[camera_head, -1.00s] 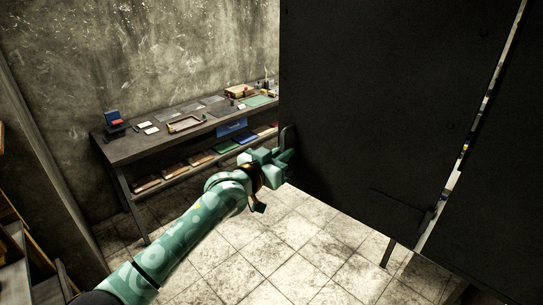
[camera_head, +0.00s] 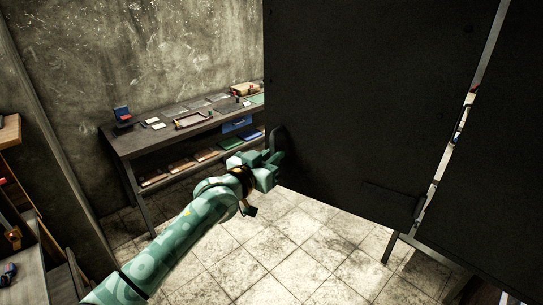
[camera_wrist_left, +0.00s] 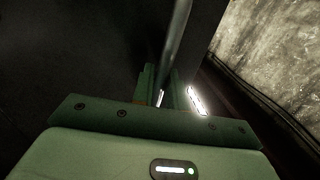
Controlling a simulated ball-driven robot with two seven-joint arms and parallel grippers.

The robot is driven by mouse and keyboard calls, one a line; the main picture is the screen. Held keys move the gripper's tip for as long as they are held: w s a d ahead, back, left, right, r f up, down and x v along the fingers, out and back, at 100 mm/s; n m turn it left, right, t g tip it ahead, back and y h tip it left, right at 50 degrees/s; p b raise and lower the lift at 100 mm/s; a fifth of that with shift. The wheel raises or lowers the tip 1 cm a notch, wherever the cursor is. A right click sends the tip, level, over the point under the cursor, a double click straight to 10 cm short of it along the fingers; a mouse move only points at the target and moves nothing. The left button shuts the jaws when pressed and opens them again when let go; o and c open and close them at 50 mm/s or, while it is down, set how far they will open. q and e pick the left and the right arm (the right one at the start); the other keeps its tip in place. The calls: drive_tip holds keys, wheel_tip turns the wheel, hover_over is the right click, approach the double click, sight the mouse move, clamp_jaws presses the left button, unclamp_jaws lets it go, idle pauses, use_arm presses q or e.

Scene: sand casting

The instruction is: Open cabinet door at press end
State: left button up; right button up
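The dark cabinet door (camera_head: 350,100) fills the middle of the head view. A slim upright handle (camera_head: 278,138) stands at its left edge. My left gripper (camera_head: 276,158) is at this handle. In the left wrist view the handle bar (camera_wrist_left: 177,35) runs down between the two fingers (camera_wrist_left: 164,92), which look closed around it. The door stands at an angle, and a narrow gap (camera_head: 455,135) between it and the dark panel on the right (camera_head: 505,170) shows small coloured items. My right gripper is not in view.
A dark workbench (camera_head: 150,142) with trays and small items, plus a lower shelf, stands against the concrete wall at the back left. Wooden shelving (camera_head: 10,130) is at the left edge. The tiled floor (camera_head: 265,235) below the door is clear.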

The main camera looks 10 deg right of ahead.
use_arm(q)
drive_tip(key=shift+o, duration=1)
drive_tip(key=shift+s, duration=0.1)
drive_tip(key=shift+s+a, duration=0.1)
drive_tip(key=shift+a, duration=0.1)
drive_tip(key=b+v, duration=0.1)
drive_tip(key=v, duration=1.5)
drive_tip(key=shift+s, duration=0.2)
drive_tip(key=shift+r, duration=0.15)
